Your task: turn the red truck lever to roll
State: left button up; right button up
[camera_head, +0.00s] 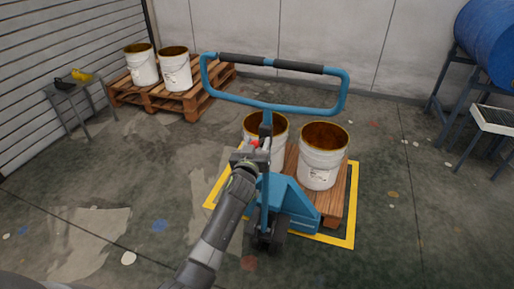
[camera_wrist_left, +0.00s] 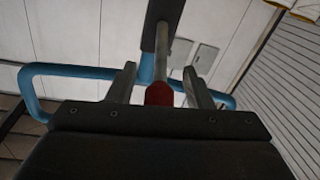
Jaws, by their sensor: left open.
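The blue pallet truck (camera_head: 285,203) stands upright with its looped handle (camera_head: 335,98) raised toward me. The lever's red knob (camera_head: 255,143) is small in the head view, low on the handle shaft. My left gripper (camera_head: 252,152) is at the lever, open. In the left wrist view the red knob (camera_wrist_left: 158,94) on its grey rod lies between the two fingers of my left gripper (camera_wrist_left: 159,70), with a visible gap on each side. The handle loop (camera_wrist_left: 32,92) shows behind the fingers. The label positions of the lever cannot be read. My right gripper is out of view.
Two white buckets, one at right (camera_head: 320,165), stand on the wooden pallet (camera_head: 334,207) behind the truck, inside yellow floor lines (camera_head: 354,200). Another pallet (camera_head: 190,103) with two buckets stands at the back left. A small table (camera_head: 72,88) is at left, a blue drum (camera_head: 490,45) at right.

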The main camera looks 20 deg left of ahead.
pick_arm(q)
jog(key=shift+w, duration=0.15)
grip_shut()
dwell(0.4)
